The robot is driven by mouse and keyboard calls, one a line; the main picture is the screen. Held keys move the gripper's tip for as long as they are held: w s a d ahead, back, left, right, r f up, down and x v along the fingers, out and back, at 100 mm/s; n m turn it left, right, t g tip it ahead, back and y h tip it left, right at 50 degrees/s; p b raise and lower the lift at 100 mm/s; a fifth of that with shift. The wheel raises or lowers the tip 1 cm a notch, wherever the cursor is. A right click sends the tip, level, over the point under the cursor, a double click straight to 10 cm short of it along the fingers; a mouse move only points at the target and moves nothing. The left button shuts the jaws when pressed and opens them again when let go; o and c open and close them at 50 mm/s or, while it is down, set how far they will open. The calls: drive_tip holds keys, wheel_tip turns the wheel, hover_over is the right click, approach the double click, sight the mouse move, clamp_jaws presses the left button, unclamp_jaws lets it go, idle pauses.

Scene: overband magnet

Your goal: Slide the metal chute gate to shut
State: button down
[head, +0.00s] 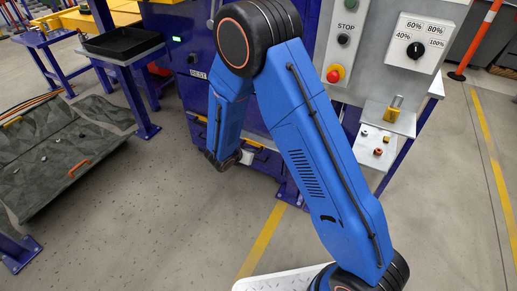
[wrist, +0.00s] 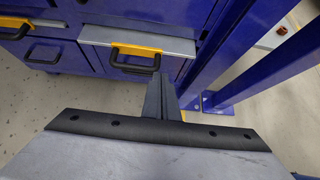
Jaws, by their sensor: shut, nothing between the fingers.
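In the wrist view, a pale metal gate plate (wrist: 175,45) juts out from the blue cabinet front. It carries a yellow strip (wrist: 138,50) and a black loop handle (wrist: 133,65). A second, similar gate (wrist: 35,25) with a black handle sits at the upper left. I cannot tell which one is the metal chute gate. My gripper (wrist: 160,88) is shut and empty, with its dark fingers just in front of and to the right of the nearer handle, seemingly apart from it. In the head view my gripper (head: 226,160) is low by the cabinet, partly hidden by my arm.
A blue post with a bolted foot (wrist: 215,103) stands to the right in the wrist view. In the head view, a control panel (head: 375,45) with a red stop button stands at the right. Floor in front is clear.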

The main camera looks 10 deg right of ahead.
drive_tip(key=s+f+t, duration=0.1)
drive_tip(key=s+t, duration=0.1)
drive_tip(key=s, duration=0.1)
approach(267, 145)
drive_tip(key=shift+h, duration=0.3)
drive_tip(key=shift+a+f+x, duration=0.1)
drive_tip(key=shift+f+x, duration=0.05)
drive_tip(key=shift+x, duration=0.7)
drive_tip(key=shift+a+f+x, duration=0.1)
drive_tip(key=shift+f+x, duration=0.1)
drive_tip(key=shift+x, duration=0.7)
drive_tip(key=shift+a+f+x, duration=0.1)
drive_tip(key=shift+f+x, duration=0.05)
drive_tip(key=shift+x, duration=0.7)
drive_tip(key=shift+s+d, duration=0.1)
drive_tip(key=shift+w+d, duration=0.7)
drive_tip(key=shift+w, duration=0.25)
drive_tip(key=shift+a, duration=0.1)
